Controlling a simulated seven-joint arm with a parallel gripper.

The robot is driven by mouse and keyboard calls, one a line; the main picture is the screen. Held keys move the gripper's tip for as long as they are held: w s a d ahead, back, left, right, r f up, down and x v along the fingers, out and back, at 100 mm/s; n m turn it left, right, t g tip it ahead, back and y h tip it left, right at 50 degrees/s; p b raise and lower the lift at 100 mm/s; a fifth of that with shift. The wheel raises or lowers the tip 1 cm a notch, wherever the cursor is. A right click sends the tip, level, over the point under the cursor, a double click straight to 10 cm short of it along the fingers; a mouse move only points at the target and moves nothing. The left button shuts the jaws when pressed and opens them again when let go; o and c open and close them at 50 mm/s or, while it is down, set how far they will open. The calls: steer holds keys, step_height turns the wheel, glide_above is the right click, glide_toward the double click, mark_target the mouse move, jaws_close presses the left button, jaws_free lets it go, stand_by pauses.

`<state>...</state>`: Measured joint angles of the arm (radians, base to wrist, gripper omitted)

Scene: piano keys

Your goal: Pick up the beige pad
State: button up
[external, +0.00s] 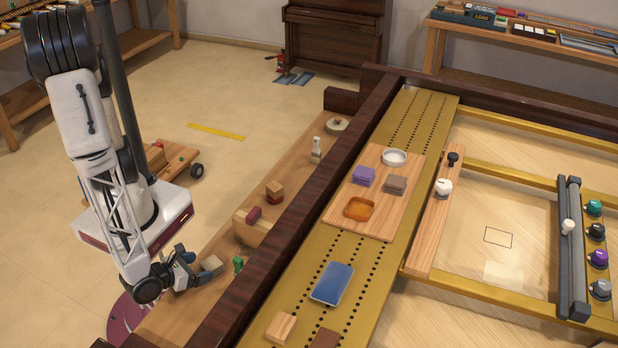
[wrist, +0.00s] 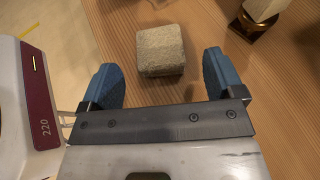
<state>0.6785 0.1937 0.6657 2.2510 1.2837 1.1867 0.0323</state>
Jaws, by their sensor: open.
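The beige pad (wrist: 160,51) is a small rounded block with a rough, felt-like top. It lies on the wooden shelf, and in the external view the pad (external: 211,264) sits just right of my gripper. My gripper (wrist: 166,78) is open, with its two blue fingers apart. In the wrist view the pad lies ahead of the gap between the fingertips, a little left of centre, and nothing is held. In the external view my gripper (external: 190,270) is low over the shelf; whether it touches the pad is unclear.
A small green piece (external: 238,264) stands right of the pad. A wooden block with a dark red part (external: 250,222) lies farther along the shelf. A brass-based pale piece (wrist: 254,20) is at the wrist view's upper right. The dark wooden rail (external: 300,205) rises along the shelf's right side.

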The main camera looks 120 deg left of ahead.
mark_target(210, 263)
steer(key=shift+a, duration=0.1)
steer(key=shift+x, duration=2.5)
steer(key=c, duration=1)
steer(key=shift+r, duration=1.65)
steer(key=s+a+r, duration=0.1)
steer(key=s+a, duration=0.1)
steer(key=s, duration=1.3)
steer(key=shift+s+a+r, duration=0.25)
steer(key=shift+s+r, duration=0.05)
steer(key=shift+s, duration=0.1)
